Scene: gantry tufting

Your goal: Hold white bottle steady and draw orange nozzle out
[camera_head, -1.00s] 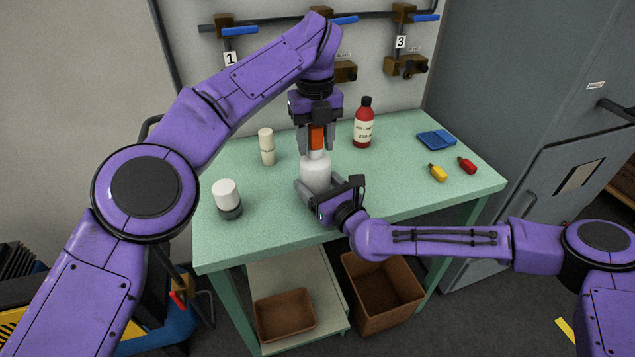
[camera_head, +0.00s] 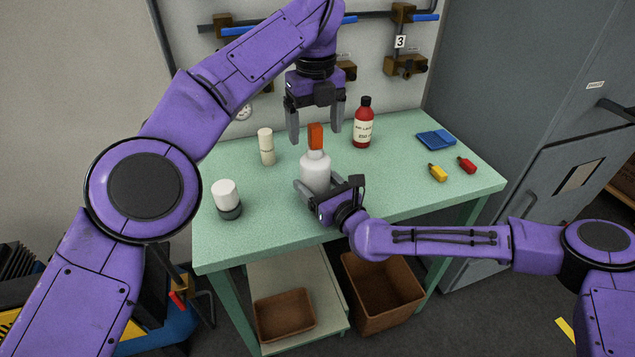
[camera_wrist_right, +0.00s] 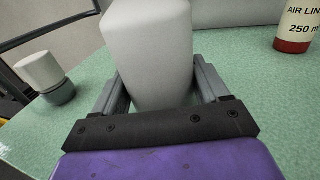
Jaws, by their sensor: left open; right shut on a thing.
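The white bottle (camera_head: 315,175) stands upright on the green table, with the orange nozzle (camera_head: 315,136) upright in its neck. My right gripper (camera_head: 315,190) is shut on the lower part of the bottle. In the right wrist view the white bottle (camera_wrist_right: 155,55) sits between both fingers of the right gripper (camera_wrist_right: 160,90); its top is cut off. My left gripper (camera_head: 315,135) is open above the bottle, its fingers pointing down on either side of the nozzle and apart from it.
A red bottle (camera_head: 363,125) stands behind to the right. A cream bottle (camera_head: 266,147) and a white-and-grey container (camera_head: 227,198) stand to the left. A blue tray (camera_head: 436,140), a yellow item (camera_head: 438,173) and a red item (camera_head: 467,165) lie right on the table (camera_head: 400,195).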

